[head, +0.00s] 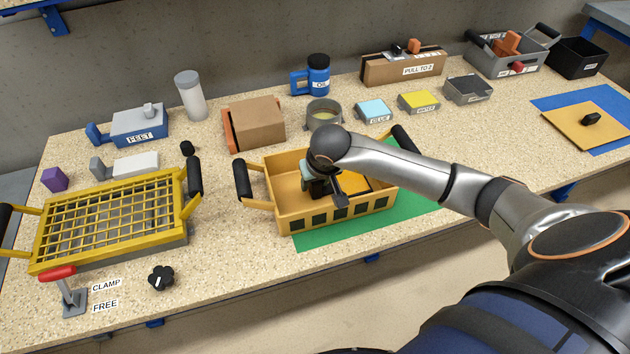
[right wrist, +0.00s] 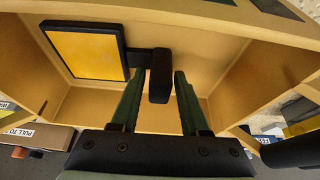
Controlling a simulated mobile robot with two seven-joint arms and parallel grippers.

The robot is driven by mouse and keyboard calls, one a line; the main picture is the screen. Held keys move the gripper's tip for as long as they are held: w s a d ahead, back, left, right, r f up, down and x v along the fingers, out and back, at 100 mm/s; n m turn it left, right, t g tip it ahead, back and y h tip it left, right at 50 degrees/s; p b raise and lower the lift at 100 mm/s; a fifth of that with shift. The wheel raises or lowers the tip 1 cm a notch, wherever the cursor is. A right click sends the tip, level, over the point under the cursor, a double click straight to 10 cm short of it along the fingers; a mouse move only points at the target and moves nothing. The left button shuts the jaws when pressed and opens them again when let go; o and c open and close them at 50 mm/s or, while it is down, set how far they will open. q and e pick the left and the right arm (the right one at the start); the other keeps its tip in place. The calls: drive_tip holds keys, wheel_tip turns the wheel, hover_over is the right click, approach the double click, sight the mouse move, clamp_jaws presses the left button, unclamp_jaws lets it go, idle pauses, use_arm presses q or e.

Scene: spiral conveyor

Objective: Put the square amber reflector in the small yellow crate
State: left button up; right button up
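The small yellow crate (head: 283,206) stands on a green mat, with black handles at its ends. The square amber reflector (head: 353,182) is inside it; in the right wrist view it is an amber plate in a black frame (right wrist: 88,54) with a black stem, seemingly on the crate's floor. My right gripper (head: 322,188) reaches down into the crate. In the right wrist view its green fingers (right wrist: 160,85) stand either side of the black stem, with a gap visible at the right finger. My left gripper is not in view.
A yellow grid-topped rack (head: 110,222) and a red-handled clamp (head: 65,285) stand at left. Behind the crate are a brown box (head: 256,122), a round container (head: 324,114) and labelled blue (head: 375,110) and yellow (head: 419,102) blocks. The green mat (head: 405,215) is bare right of the crate.

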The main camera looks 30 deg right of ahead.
drive_tip(key=shift+o, duration=0.8)
drive_tip(key=shift+r, duration=0.15)
drive_tip(key=p+v, duration=0.1)
drive_tip(key=v, duration=1.1)
drive_tip(key=shift+s+a, duration=0.1)
